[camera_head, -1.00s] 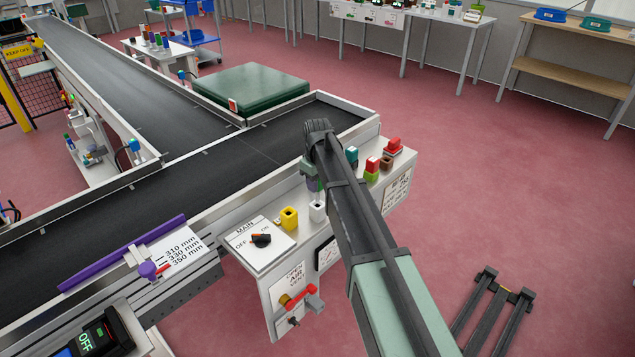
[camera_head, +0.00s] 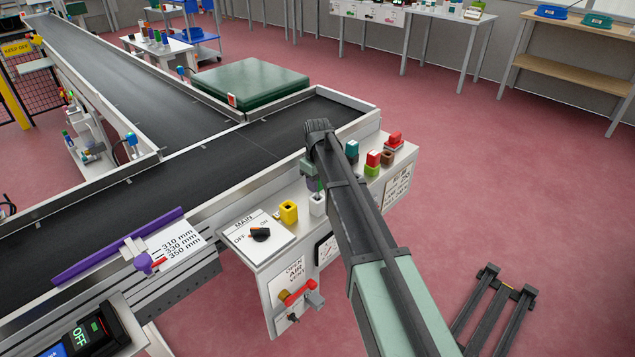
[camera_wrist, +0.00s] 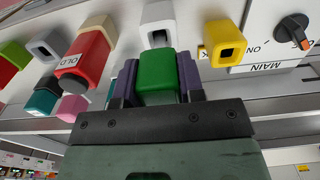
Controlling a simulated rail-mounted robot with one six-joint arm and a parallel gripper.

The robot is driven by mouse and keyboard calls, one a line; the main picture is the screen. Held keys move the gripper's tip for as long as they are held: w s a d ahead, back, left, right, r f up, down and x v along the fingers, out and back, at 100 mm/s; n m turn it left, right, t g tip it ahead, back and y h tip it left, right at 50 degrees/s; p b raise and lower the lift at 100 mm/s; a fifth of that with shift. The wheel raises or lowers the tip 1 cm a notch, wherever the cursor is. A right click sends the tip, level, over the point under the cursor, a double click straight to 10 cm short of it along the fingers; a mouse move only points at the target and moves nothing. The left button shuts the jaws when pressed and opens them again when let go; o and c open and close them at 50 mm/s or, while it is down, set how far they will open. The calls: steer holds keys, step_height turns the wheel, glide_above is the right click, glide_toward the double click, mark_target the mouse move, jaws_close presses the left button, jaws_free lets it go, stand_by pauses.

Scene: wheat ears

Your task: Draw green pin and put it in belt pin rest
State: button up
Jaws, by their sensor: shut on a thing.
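The green pin (camera_wrist: 157,82) is a bright green block with rounded edges in the wrist view. My gripper (camera_wrist: 157,68) is shut on it, with a purple-grey finger on each side. In the head view my gripper (camera_head: 314,184) is over the panel edge beside the belt, mostly covered by my arm. A white open-topped square holder (camera_wrist: 158,18) is directly beyond the green pin; it also shows in the head view (camera_head: 317,206). I cannot tell whether the pin's lower end is in it or clear of it. No label naming the belt pin rest is readable.
A yellow holder (camera_head: 288,212) is left of the white one, near the MAIN switch (camera_head: 261,234). Red (camera_head: 373,159) and teal (camera_head: 351,150) pieces are to the right.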

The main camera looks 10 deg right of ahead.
mark_target(317, 201)
steer(key=shift+f+b, duration=1.9)
steer(key=shift+f, duration=0.1)
steer(key=o, duration=1.1)
steer(key=shift+r, duration=0.1)
steer(key=shift+c, duration=0.2)
step_height(317, 201, up, 11)
steer(key=p, duration=1.1)
steer(key=s+r+m+p, duration=0.3)
steer(key=s, duration=1.2)
steer(key=s+r+m+p, duration=0.3)
steer(key=s+r+p, duration=0.1)
steer(key=s, duration=1)
steer(key=shift+s+m, duration=0.35)
steer(key=shift+m, duration=0.05)
